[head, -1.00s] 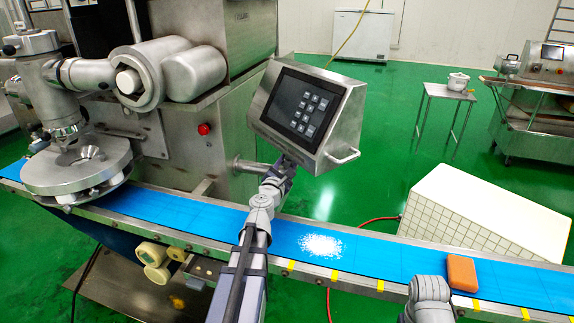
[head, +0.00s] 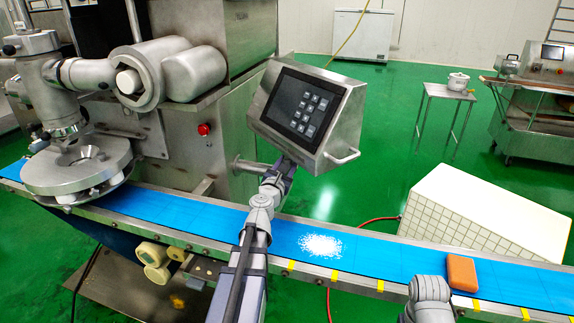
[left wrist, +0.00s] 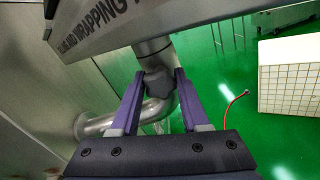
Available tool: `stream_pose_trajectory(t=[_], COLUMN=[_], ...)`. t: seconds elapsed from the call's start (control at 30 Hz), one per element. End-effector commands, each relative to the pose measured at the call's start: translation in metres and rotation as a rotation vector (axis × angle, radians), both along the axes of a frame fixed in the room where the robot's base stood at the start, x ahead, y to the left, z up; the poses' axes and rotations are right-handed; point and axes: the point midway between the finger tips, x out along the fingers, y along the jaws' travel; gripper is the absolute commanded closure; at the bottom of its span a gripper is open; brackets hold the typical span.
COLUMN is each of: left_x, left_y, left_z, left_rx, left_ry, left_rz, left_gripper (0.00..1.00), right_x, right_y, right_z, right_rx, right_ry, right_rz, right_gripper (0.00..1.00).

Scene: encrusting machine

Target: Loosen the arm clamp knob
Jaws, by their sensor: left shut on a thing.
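The control panel (head: 305,112) with its dark screen hangs on a bent metal arm (head: 250,166) beside the machine. My left gripper (head: 283,172) is just under the panel, at the top of that arm. In the left wrist view, my left gripper (left wrist: 163,80) has its two purple fingers closed on either side of the dark grey clamp knob (left wrist: 160,86). The knob sits below the panel's underside, in front of the curved pipe (left wrist: 160,110). In the head view the knob is hidden by my gripper. Only a link of my right arm shows at the bottom edge.
The blue conveyor (head: 215,215) runs below the panel, with white powder (head: 320,245) and an orange block (head: 462,272) on it. The steel machine body (head: 215,140) stands close at left. A white tiled box (head: 485,215) stands behind the belt. Green floor is open beyond.

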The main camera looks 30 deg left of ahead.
Motion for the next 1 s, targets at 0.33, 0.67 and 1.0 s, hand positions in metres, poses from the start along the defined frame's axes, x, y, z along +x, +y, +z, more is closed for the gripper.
stream_pose_trajectory(t=[0.33,0.67,1.0], left_x=[-0.001,-0.001,-0.027], left_y=[-0.001,-0.001,-0.014], left_z=[0.0,0.0,0.0], left_rx=[-0.001,0.0,0.0], left_ry=[0.0,0.0,0.0], left_rz=[-0.001,-0.001,-0.006], left_gripper=[0.29,0.25,0.25], right_x=[0.0,0.0,0.0], right_y=[0.0,0.0,0.0], right_z=[0.0,0.0,0.0], right_rx=[0.0,0.0,0.0], right_ry=[0.0,0.0,0.0], right_rz=[0.0,0.0,0.0], right_gripper=[0.5,0.5,0.5])
